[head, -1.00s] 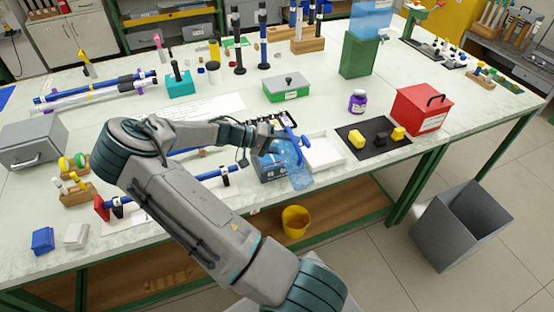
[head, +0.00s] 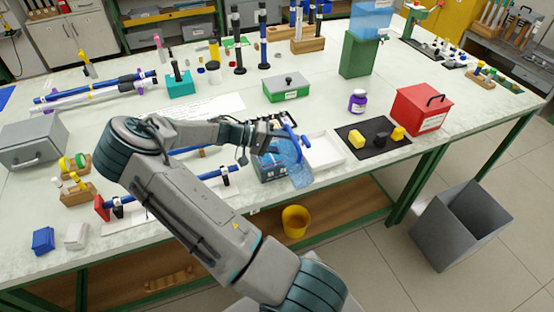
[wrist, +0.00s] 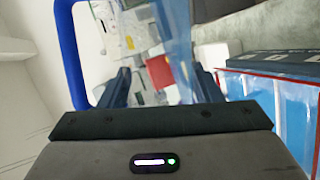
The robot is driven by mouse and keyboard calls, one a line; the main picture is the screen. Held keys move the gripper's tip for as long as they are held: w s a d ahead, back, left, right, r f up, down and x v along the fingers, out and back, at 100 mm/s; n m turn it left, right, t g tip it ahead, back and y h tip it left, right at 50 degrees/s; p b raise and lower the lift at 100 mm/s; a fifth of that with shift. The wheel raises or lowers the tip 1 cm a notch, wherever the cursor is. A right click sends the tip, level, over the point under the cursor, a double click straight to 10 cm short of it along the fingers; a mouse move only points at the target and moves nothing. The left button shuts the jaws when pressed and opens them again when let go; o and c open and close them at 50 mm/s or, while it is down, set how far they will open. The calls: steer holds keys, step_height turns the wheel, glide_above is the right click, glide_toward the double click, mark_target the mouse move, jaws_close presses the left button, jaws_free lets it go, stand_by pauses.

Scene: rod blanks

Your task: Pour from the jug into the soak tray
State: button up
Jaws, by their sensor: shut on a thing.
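My gripper (head: 284,141) is shut on the blue handle of a clear, bluish jug (head: 300,174). In the wrist view the blue handle (wrist: 66,50) loops on the left and the clear wall of the jug (wrist: 180,40) shows between the fingers. The jug is tilted, beside and partly over the soak tray (head: 270,173), a dark blue box near the bench's front edge. In the wrist view the tray (wrist: 280,64) is on the right, with a red line along its light blue inside. The jug's mouth and any falling stream cannot be made out.
A white shallow tray (head: 324,151) stands just right of the jug. A black mat (head: 373,138) with yellow pieces and a red box (head: 422,110) lie further right. A green box (head: 287,88) is behind. A yellow bucket (head: 295,221) stands below the bench.

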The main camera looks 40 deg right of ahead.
steer(key=shift+r, duration=0.15)
steer(key=shift+w, duration=0.1)
stand_by(0.4)
steer(key=shift+r+n+g, duration=0.1)
steer(key=shift+n+g, duration=0.2)
stand_by(0.4)
steer(key=shift+w+r, duration=0.1)
steer(key=shift+w+d+r+n, duration=0.1)
steer(key=shift+n, duration=0.3)
stand_by(0.6)
stand_by(1.2)
